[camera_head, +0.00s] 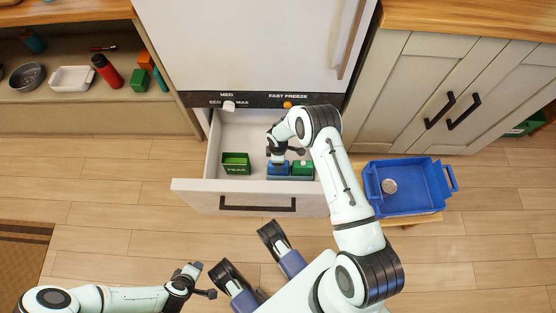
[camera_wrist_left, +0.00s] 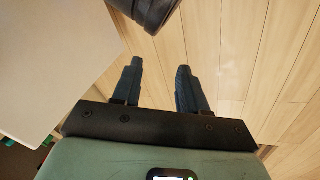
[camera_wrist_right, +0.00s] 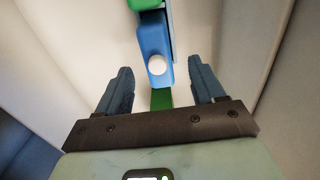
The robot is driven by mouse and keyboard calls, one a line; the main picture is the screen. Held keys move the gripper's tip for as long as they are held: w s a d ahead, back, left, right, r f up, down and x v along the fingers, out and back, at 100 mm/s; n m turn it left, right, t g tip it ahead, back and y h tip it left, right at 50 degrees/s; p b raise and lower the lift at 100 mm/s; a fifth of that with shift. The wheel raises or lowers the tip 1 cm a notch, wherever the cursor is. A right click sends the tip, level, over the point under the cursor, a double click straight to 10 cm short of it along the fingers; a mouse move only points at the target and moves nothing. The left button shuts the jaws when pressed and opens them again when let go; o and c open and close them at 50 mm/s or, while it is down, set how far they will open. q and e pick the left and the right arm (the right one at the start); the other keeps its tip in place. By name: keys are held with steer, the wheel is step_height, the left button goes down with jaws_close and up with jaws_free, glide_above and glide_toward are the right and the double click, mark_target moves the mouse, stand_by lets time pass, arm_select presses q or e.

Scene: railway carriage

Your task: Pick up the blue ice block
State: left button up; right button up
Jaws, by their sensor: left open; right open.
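The blue ice block (camera_head: 279,169) lies in the open freezer drawer, beside a green block (camera_head: 303,168). In the right wrist view the blue ice block (camera_wrist_right: 153,40) has a round white spot on top and lies ahead, between the lines of the fingers. My right gripper (camera_wrist_right: 160,78) is open and empty. In the head view my right gripper (camera_head: 277,158) is inside the drawer, just over the blue block and partly hiding it. My left gripper (camera_head: 204,279) is open and empty over the floor, away from the drawer; it also shows in the left wrist view (camera_wrist_left: 158,68).
The drawer (camera_head: 190,191) has walls around the blocks, and a green peas box (camera_head: 236,162) at its left. Open floor lies left of the drawer.

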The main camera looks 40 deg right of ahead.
mark_target(285, 170)
steer(key=shift+f, duration=0.6)
steer(key=f+b, duration=0.2)
steer(key=f, duration=0.3)
steer(key=shift+d, duration=0.2)
arm_select(q)
steer(key=shift+g, duration=0.6)
steer(key=s+f, duration=0.1)
steer(key=f, duration=0.1)
steer(key=s+f, duration=0.1)
steer(key=s, duration=0.1)
steer(key=shift+s+a+f, duration=0.25)
steer(key=shift+a+f, duration=0.1)
arm_select(e)
jaws_close()
